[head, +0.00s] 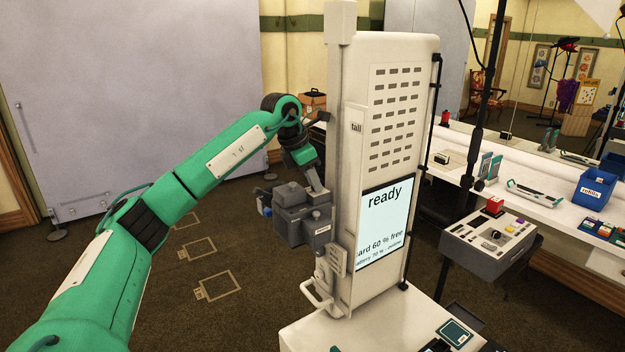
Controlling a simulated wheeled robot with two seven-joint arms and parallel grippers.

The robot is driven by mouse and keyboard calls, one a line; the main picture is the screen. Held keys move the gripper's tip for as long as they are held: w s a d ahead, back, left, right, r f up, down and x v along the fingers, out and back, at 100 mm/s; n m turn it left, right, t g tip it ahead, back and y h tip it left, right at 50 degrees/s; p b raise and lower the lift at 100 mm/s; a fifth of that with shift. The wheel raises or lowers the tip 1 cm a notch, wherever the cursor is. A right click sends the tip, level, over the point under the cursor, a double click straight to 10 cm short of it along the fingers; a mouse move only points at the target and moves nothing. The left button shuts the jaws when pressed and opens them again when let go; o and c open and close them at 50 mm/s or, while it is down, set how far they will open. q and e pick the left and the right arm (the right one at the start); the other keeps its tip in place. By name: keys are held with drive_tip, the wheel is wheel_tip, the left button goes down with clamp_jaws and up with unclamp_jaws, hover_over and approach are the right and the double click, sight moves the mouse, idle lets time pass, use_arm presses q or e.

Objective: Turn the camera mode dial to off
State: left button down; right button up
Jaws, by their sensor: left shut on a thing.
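A grey camera (292,222) is mounted at the left side of a tall cream-coloured tower, with its lens side to the left. My left arm comes in from the left, and my left gripper (316,188) reaches down to the top right of the camera. Its fingers are shut at the place of the mode dial. The dial itself is hidden by the fingers, so its setting cannot be read. My right gripper is not in view.
The tower's screen (384,222) reads "ready". A white handle (317,300) sticks out below the camera. A grey control console (492,242) stands to the right, before a long white counter (530,200) with a blue bin (594,190). Open floor lies left of the tower.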

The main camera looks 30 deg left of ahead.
use_arm(q)
drive_tip(key=shift+n, duration=0.3)
drive_tip(key=n+y+b, duration=0.1)
drive_tip(key=n, duration=0.1)
drive_tip(key=n+y, duration=0.1)
drive_tip(key=n, duration=0.1)
drive_tip(key=shift+s+d+n+t+b, duration=0.1)
drive_tip(key=shift+d+n+t+b, duration=0.1)
drive_tip(key=shift+n+t+b, duration=0.15)
drive_tip(key=n+y+b, duration=0.1)
drive_tip(key=n, duration=0.2)
drive_tip(key=shift+d, duration=0.2)
drive_tip(key=shift+n+y+b, duration=0.35)
drive_tip(key=shift+n+y, duration=0.45)
drive_tip(key=shift+n, duration=0.85)
drive_tip(key=c, duration=1.2)
unclamp_jaws()
drive_tip(key=shift+d, duration=0.15)
drive_tip(key=shift+c, duration=0.2)
